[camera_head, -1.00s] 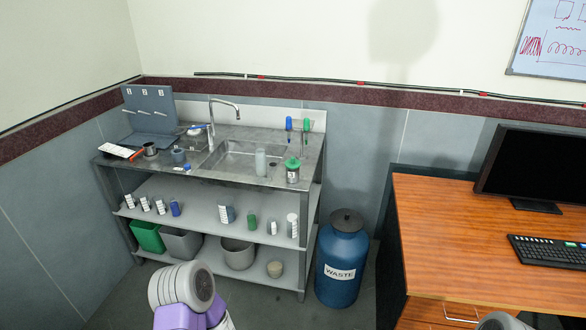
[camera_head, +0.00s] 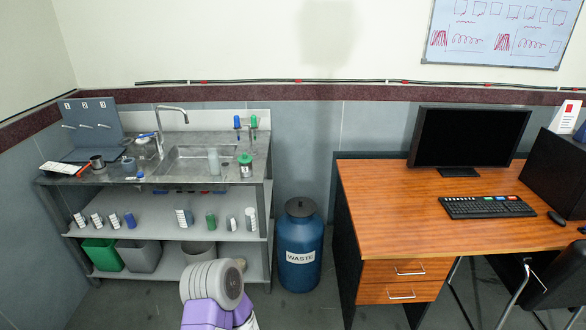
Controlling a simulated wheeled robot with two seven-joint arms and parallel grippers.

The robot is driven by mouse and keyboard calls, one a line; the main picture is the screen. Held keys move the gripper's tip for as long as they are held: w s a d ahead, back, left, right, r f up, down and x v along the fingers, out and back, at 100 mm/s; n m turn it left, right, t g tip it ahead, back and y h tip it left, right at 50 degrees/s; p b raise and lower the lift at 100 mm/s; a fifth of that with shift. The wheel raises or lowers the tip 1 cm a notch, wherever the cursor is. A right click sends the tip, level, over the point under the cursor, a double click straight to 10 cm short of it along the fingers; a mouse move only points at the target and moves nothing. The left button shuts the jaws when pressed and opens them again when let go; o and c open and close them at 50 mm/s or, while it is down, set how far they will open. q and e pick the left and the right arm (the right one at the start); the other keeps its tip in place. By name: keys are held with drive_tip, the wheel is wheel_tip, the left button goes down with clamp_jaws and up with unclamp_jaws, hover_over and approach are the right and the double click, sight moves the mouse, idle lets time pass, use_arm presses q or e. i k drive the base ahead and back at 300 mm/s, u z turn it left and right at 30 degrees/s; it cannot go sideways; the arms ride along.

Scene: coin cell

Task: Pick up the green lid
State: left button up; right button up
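A small jar with a green lid (camera_head: 245,159) stands at the front right of the steel sink bench, right of the basin. The lid sits on top of the jar. A grey and purple part of my own arm shows at the bottom of the view, on the floor side of the bench and well apart from the jar. Neither gripper's fingers are in view.
The sink bench (camera_head: 110,178) holds a tall faucet (camera_head: 168,118), a clear cylinder (camera_head: 213,161) and several small vessels. Bottles and bins fill its shelves. A blue waste drum (camera_head: 300,255) stands right of it, then a wooden desk (camera_head: 385,200) with a monitor (camera_head: 468,140). Floor shows in front of the drum.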

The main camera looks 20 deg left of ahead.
sight(244, 159)
drive_tip(key=z, duration=0.45)
drive_tip(key=i, duration=0.55)
drive_tip(key=u, duration=1)
drive_tip(key=i, duration=1.2)
drive_tip(key=u, duration=1.25)
